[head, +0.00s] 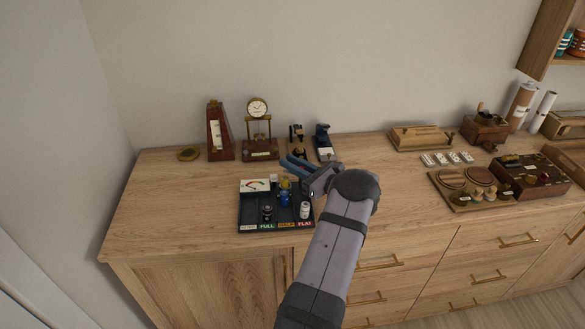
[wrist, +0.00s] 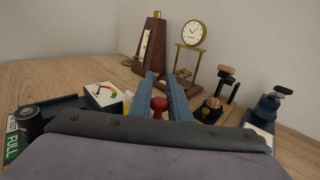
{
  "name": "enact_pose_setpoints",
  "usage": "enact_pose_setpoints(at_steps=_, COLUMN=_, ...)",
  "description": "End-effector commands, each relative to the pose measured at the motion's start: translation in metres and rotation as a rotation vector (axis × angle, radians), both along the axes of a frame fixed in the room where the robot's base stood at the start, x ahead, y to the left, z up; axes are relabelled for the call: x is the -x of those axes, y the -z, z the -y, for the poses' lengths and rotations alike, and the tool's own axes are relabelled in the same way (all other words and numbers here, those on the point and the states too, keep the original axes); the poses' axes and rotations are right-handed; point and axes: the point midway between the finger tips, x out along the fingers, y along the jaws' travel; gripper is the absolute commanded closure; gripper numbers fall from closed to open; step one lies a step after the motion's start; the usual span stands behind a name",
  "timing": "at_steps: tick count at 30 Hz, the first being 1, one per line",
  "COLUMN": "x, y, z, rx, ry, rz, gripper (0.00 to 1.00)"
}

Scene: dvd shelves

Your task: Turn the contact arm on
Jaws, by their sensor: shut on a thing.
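A dark battery tester tray (head: 275,222) stands on the cabinet top, with a white dial (head: 255,185) at its back left and several small batteries on it. My gripper (head: 288,165) reaches over the tray's back right side. In the wrist view my gripper's (wrist: 159,77) two blue fingers are closed around a round red knob (wrist: 159,103), which looks like the end of the contact arm. The rest of that arm is hidden by my gripper. The dial's white face (wrist: 104,94) also shows in the wrist view, left of the fingers.
A metronome (head: 220,135) and a brass clock (head: 257,108) stand behind the tray. Two small devices, one dark blue (head: 323,138), stand close behind my gripper. Boxes and a wooden board (head: 470,205) are at the right. The wood left of the tray is clear.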

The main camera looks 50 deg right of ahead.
Motion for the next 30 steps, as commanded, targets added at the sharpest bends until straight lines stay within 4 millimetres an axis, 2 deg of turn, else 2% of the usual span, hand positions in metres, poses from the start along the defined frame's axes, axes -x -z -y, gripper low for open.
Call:
enact_pose_setpoints(at_steps=1, x=0.000, y=0.007, z=0.000, rx=0.006, ry=-0.029, rz=0.002, gripper=1.00)
enact_pose_setpoints(at_steps=15, x=0.001, y=0.005, z=-0.010, rx=0.004, ry=-0.283, rz=0.000, gripper=1.00)
enact_pose_setpoints(at_steps=30, x=0.003, y=0.001, z=-0.015, rx=0.002, ry=-0.405, rz=0.001, gripper=1.00)
